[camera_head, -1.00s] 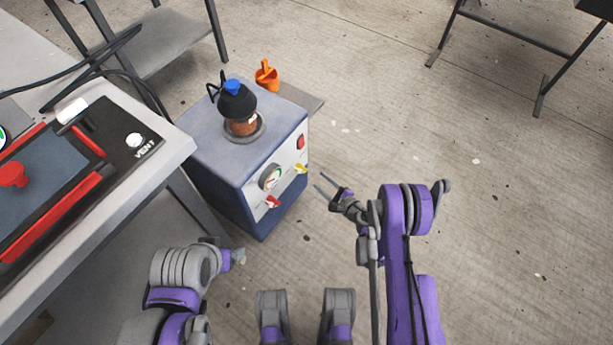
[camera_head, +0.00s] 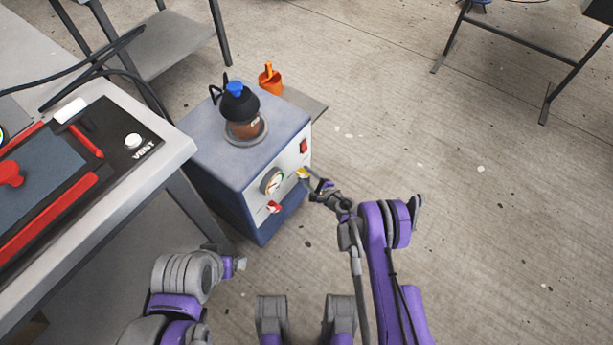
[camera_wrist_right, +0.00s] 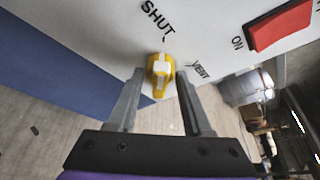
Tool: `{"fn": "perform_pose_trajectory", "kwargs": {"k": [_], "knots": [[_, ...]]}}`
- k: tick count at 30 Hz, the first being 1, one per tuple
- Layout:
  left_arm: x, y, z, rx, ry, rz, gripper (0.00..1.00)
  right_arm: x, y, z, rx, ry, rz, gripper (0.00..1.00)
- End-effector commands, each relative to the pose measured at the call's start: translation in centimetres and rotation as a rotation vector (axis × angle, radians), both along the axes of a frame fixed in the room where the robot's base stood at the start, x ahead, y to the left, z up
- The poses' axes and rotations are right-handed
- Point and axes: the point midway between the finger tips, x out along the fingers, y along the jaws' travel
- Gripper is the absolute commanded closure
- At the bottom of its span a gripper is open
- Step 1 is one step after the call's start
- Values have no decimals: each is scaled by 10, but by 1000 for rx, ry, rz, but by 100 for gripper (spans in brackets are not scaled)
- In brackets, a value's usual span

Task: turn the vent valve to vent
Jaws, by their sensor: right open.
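The vent valve is a yellow knob with a white bar (camera_wrist_right: 160,75) on the white front panel of a blue pump box (camera_head: 225,175). It shows small in the head view (camera_head: 303,173), partly hidden by my right gripper. In the right wrist view, its bar points roughly toward the SHUT mark; the VENT mark (camera_wrist_right: 200,71) is to its right. My right gripper (camera_head: 311,178) is open, with its fingertips (camera_wrist_right: 159,72) on either side of the knob; I cannot tell whether they touch it. My left gripper (camera_head: 239,264) is low in the head view, its jaws unclear.
The panel also carries a gauge (camera_head: 272,181), a red knob (camera_head: 272,207) and a red ON switch (camera_wrist_right: 280,25). A workbench (camera_head: 165,148) is at left.

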Motion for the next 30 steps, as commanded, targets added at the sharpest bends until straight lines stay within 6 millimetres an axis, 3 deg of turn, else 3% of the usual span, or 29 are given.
{"fn": "perform_pose_trajectory", "kwargs": {"k": [5,13,30], "knots": [[0,0,0,0,0,0,25,0,0,0,0,0,0,52],[0,0,0,0,0,0,25,0,0,0,1,1,0,100],[2,0,-16,0,4,0,25,0,-1,-1,86,119,1,100]]}}
